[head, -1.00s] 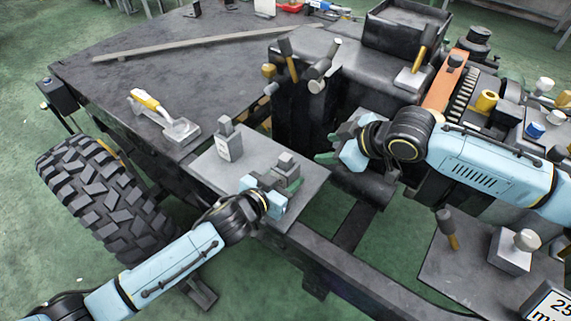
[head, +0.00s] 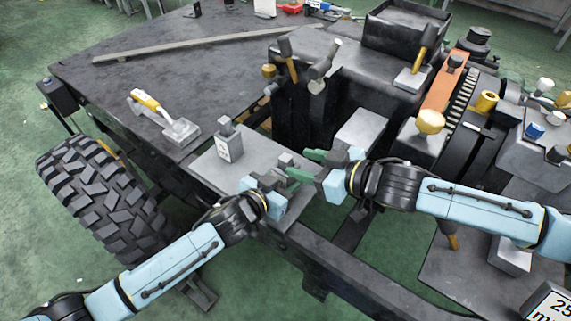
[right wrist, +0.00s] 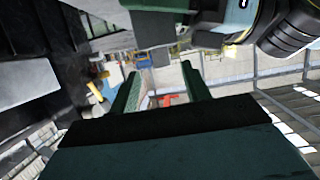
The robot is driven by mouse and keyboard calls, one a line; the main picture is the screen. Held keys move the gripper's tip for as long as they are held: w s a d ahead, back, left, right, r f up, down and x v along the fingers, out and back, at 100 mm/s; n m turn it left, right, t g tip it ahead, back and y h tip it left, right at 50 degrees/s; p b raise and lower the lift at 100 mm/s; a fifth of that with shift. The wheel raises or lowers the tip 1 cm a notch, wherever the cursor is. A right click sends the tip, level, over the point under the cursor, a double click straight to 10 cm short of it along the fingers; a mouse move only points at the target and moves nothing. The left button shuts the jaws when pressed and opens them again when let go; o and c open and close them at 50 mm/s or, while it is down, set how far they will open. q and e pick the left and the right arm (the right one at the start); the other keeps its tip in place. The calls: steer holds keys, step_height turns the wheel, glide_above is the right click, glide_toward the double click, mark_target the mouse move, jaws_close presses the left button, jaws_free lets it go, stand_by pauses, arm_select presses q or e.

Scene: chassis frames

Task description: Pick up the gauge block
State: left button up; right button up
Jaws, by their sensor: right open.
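A small grey block (head: 285,160) shows at the tip of my left gripper (head: 277,183), over the grey plate on the near side of the bench; I cannot tell whether it is the gauge block or whether the fingers grip it. A grey knobbed block with a white label (head: 228,142) stands upright on the plate, apart from both grippers. My right gripper (head: 309,164) is close to the right of the small block, its green fingers pointing left. In the right wrist view its fingers (right wrist: 163,88) are spread, with nothing clearly between them.
The grey plate (head: 215,168) has bare room around the labelled block. A yellow-handled tool (head: 160,115) lies on the bench behind it. Dark machinery with upright levers (head: 288,60) stands behind my right gripper. A tyre (head: 100,190) is at left.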

mark_target(290, 161)
steer(key=x, duration=0.5)
steer(key=shift+w+a, duration=0.1)
steer(key=shift+a, duration=0.25)
jaws_close()
step_height(290, 161, up, 10)
steer(key=shift+r, duration=0.1)
arm_select(q)
steer(key=o, duration=1.1)
steer(key=shift+o, duration=0.2)
